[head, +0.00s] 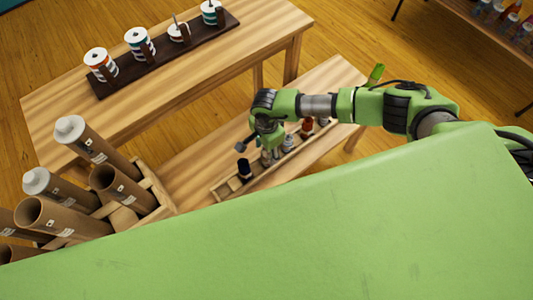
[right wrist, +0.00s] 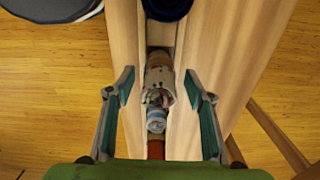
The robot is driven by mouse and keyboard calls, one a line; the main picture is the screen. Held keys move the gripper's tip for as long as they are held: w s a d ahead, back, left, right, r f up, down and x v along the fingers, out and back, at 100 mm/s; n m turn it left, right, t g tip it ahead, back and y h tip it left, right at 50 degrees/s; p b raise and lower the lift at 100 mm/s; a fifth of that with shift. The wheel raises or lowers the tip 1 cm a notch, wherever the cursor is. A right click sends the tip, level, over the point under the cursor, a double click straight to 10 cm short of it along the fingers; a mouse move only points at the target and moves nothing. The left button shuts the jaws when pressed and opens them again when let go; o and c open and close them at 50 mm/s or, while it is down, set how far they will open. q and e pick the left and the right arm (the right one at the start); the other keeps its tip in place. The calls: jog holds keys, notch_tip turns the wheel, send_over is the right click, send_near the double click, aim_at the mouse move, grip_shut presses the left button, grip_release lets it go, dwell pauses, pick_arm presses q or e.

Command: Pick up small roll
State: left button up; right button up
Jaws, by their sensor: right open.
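A narrow wooden tray (head: 222,188) on the lower bench holds a row of small upright items. My right gripper (head: 254,152) hangs over its near-left part. In the right wrist view the gripper (right wrist: 162,92) is open, with one finger on each side of the row. A small cream roll with a dark pattern (right wrist: 158,82) lies between the fingers, apart from both; it is probably the small roll. In the head view the gripper partly covers this part of the row. My left gripper is in neither view.
A dark blue item (head: 244,168) and a blue-white-topped item (right wrist: 156,122) flank the roll. A red-brown item (head: 306,127) stands farther along. Cardboard tubes (head: 122,186) fill a crate at left. Spools (head: 139,42) stand on a dark rack behind. A green surface (head: 330,240) fills the foreground.

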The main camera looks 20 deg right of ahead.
jog(key=c, duration=1.2)
jog(key=shift+r, duration=0.15)
